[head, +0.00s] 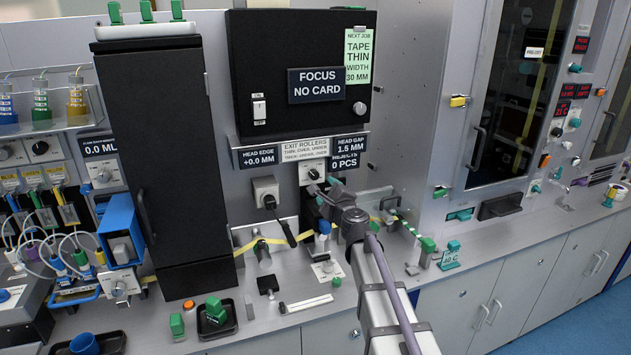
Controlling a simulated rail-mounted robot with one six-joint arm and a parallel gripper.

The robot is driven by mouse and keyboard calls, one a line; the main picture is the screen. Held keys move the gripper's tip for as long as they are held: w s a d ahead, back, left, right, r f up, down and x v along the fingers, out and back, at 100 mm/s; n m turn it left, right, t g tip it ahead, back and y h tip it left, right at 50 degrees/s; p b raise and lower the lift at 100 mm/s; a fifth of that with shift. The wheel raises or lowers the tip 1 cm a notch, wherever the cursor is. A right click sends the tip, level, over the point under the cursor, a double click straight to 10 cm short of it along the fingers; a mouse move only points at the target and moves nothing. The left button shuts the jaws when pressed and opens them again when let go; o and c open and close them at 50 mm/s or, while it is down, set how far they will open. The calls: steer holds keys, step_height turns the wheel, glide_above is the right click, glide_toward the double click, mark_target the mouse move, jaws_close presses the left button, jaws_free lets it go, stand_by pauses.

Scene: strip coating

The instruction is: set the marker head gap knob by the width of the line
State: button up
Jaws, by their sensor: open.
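A black knob on a pale plate (313,173) sits on the back panel, just left of and below the head gap sign (350,143), which reads 1.5 MM. I cannot read a label on the knob. My gripper (317,191) is open, just below that knob; I cannot tell whether it touches it. My arm comes up from the lower right and hides part of the marker area. A yellow strip (275,241) runs across the bench behind my gripper. Any line on it is too small to make out.
A black screen box (298,40) above reads FOCUS NO CARD. A green note (358,58) reads tape thin, width 30 MM. A head edge sign (258,157) reads +0.0 MM. A grey lever unit (268,192) stands left of my gripper. A tall black cabinet (165,150) blocks the left.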

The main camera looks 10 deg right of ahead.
mark_target(315, 176)
steer(key=w, duration=0.3)
steer(key=w+a, duration=0.1)
steer(key=w, duration=0.6)
steer(key=shift+w+a, duration=0.35)
steer(key=shift+w, duration=0.05)
steer(key=c, duration=0.9)
steer(key=shift+c, duration=0.2)
steer(key=shift+m, duration=0.3)
steer(key=m, duration=0.3)
steer(key=shift+s+m, duration=0.1)
steer(key=shift+m, duration=1.6)
